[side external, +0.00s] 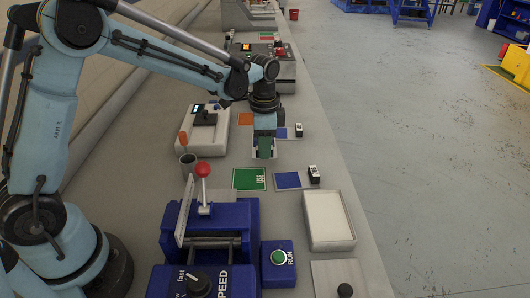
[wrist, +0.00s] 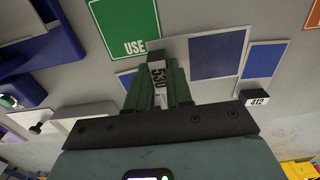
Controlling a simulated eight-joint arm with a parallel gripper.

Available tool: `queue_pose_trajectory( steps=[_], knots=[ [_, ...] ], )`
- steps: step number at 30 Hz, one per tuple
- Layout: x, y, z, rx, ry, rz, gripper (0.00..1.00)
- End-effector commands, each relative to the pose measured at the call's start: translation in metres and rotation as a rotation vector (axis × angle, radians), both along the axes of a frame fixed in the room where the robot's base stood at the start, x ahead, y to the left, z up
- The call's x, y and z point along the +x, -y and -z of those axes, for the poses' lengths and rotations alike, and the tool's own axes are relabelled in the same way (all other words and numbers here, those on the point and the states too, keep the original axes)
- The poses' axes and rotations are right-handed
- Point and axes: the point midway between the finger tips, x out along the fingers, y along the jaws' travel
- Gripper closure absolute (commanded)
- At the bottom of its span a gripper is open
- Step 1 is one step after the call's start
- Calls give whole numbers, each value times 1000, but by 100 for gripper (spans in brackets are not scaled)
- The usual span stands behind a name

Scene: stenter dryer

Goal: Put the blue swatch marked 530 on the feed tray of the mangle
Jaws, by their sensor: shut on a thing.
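My gripper (side external: 264,150) is above the bench, beyond the green USE card. In the wrist view its green fingers (wrist: 158,88) are shut on a white tag marked 530 (wrist: 157,72). A blue swatch (wrist: 218,52) shows just right of the fingers; I cannot tell whether it joins this tag. The blue mangle (side external: 210,235) is at the near end, with rollers, a red-knobbed lever (side external: 203,171) and a SPEED dial (side external: 197,283). A pale slanted plate (side external: 186,210) stands at its left; I cannot tell whether this is the feed tray.
The green USE card (side external: 249,179) and a blue swatch (side external: 288,180) lie near the gripper. Another blue swatch (wrist: 262,60) has tag 412 (wrist: 258,98). A white shallow tray (side external: 328,218) and a RUN button box (side external: 278,262) are right of the mangle.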

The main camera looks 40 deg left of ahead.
Motion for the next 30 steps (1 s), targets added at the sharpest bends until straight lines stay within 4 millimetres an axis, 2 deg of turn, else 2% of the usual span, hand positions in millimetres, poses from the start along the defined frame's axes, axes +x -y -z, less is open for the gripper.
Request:
queue_pose_trajectory(
  steps=[9,22,23,24,27,30],
  knots=[
    [0,0,37,0,0,0,100],
    [0,0,43,0,0,0,100],
    [0,0,43,0,0,0,78],
    [0,0,43,0,0,0,72],
    [0,0,43,0,0,0,57],
    [0,0,43,0,0,0,54]
  ],
)
